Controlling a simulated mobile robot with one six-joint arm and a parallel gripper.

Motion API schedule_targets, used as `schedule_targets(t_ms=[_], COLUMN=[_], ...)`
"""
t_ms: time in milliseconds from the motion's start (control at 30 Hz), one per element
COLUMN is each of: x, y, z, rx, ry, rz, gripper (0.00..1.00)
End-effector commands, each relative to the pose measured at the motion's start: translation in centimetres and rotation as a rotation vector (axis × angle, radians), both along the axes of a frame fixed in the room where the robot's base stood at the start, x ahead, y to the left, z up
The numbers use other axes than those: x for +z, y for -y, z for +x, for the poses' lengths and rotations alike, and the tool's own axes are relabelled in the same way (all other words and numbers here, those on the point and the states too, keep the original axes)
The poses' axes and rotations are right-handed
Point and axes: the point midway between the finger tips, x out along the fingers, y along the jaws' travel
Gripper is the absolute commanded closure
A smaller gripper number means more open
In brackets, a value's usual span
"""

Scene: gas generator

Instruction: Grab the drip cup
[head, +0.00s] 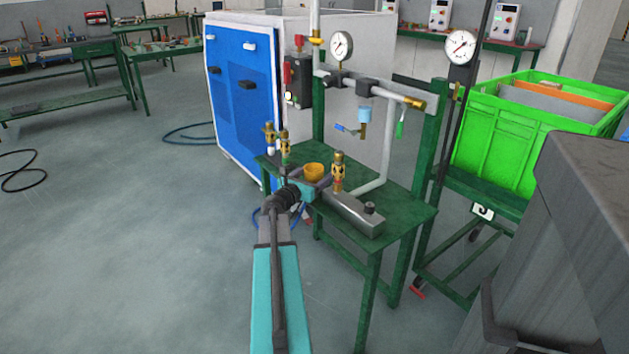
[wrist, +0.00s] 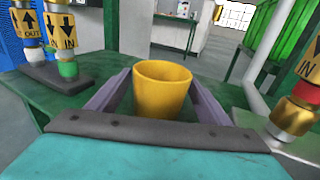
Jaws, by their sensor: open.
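The drip cup is a yellow, open-topped cup. It stands upright on the green table in the head view (head: 314,172), and it shows large in the middle of the wrist view (wrist: 162,92). My gripper (head: 312,182) is at the cup, low over the table. In the wrist view its two grey fingers (wrist: 160,98) are open, one on each side of the cup. A gap seems to show at the fingers, and I cannot tell whether either touches the cup. The cup's base is partly hidden behind the gripper's dark front edge.
Brass valves with arrow labels stand close by, left (wrist: 62,40) and right (wrist: 300,100) of the cup. A grey block (head: 350,214) lies on the green table (head: 408,212). A pipe with gauges (head: 341,46) runs above. A green crate (head: 495,140) stands at right.

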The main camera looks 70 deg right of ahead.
Motion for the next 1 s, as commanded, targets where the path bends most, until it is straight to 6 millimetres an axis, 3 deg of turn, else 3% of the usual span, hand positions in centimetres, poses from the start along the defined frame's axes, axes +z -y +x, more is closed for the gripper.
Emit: schedule_targets(t_ms=[300,900,1000], x=[-0.2,-0.2,-0.2], y=[2.5,2.6,2.6], z=[-0.4,-0.5,-0.5], rx=[0.000,-0.001,-0.001], ry=[-0.001,-0.001,-0.001], rz=[0.000,0.000,0.000], gripper=[0.28,0.28,0.45])
